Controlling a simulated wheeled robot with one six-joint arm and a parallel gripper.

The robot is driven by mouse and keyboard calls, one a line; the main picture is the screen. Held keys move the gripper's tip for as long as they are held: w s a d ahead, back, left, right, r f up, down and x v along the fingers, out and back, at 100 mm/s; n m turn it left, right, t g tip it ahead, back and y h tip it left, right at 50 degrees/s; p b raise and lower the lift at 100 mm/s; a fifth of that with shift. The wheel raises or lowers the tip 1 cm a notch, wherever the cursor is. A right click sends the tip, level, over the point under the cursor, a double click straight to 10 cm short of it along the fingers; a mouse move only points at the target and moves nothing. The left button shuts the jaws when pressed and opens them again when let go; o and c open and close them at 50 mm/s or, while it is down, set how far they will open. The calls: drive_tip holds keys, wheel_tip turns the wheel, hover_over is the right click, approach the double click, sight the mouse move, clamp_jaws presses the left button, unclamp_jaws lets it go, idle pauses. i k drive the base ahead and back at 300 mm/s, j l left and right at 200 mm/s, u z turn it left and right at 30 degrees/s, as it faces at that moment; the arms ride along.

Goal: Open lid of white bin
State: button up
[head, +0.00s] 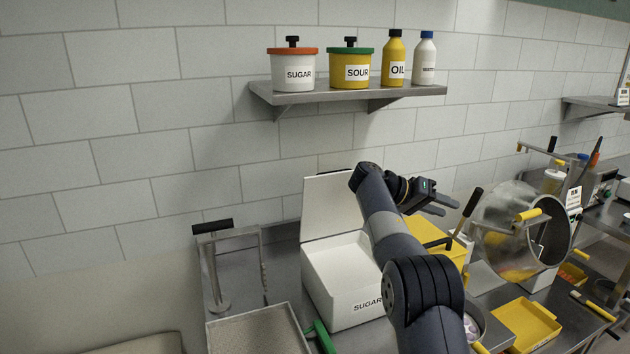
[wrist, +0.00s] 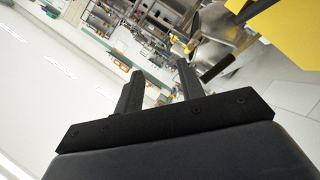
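The white bin (head: 330,278) with a SUGAR label stands on the counter at the lower middle of the head view. Its lid (head: 329,206) stands raised at the back, and the white inside shows. My arm hides part of the bin's right side. My gripper (head: 450,207) is in the air to the right of the bin and above a yellow bin (head: 446,255), apart from the lid. In the wrist view the two fingers of my gripper (wrist: 160,75) are spread with nothing between them. The white bin cannot be made out there.
A wall shelf (head: 350,96) holds labelled jars and bottles. A large metal drum (head: 500,225) stands to the right of my gripper. A metal tray (head: 258,332) and an upright black-handled tool (head: 213,265) are left of the bin. A yellow tray (head: 528,322) lies at the lower right.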

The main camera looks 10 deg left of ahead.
sight(329, 207)
drive_tip(key=i+j+u, duration=0.1)
drive_tip(key=u, duration=0.95)
drive_tip(key=i+z, duration=0.15)
drive_tip(key=i, duration=0.2)
